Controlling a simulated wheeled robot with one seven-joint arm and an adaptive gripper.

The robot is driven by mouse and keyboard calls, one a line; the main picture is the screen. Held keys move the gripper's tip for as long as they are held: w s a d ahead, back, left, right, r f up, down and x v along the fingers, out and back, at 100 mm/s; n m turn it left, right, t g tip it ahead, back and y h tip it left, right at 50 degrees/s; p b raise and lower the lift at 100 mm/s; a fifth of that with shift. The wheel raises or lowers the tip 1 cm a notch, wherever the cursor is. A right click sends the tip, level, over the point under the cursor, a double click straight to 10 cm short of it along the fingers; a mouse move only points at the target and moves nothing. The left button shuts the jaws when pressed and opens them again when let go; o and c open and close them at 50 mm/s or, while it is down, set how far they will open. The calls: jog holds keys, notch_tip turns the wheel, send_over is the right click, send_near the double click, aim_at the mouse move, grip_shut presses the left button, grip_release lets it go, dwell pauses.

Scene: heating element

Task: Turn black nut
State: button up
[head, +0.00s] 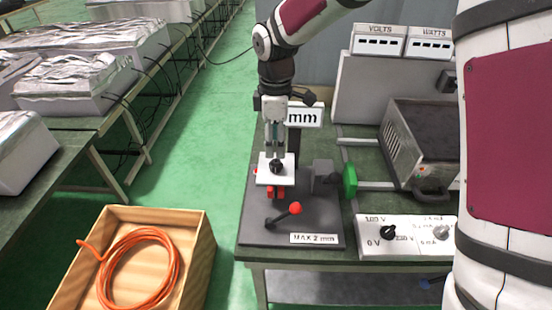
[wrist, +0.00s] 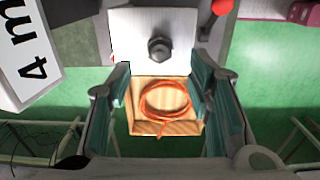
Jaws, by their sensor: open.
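The black nut (head: 277,167) sits on a white plate (head: 262,176) of the bench device. In the wrist view the nut (wrist: 160,48) shows dark grey, near the middle of the white plate (wrist: 135,22). My gripper (head: 274,150) points down just above the nut in the head view. In the wrist view my gripper (wrist: 162,72) has its two teal-padded fingers wide apart, with nothing between them. The nut lies sideways between the finger lines but past the tips, and I see no contact.
A red-knobbed lever (head: 295,209) stands in front of the plate and a green wheel (head: 350,181) to its right. A "mm" sign (head: 305,115) is close behind my gripper. A control panel (head: 410,236) lies right. A wooden box (head: 205,250) with orange cable (head: 176,268) stands left.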

aim_at(276, 163)
notch_tip(276, 163, down, 7)
jog(key=shift+r+p, duration=0.1)
jog(key=shift+p, duration=0.3)
grip_shut()
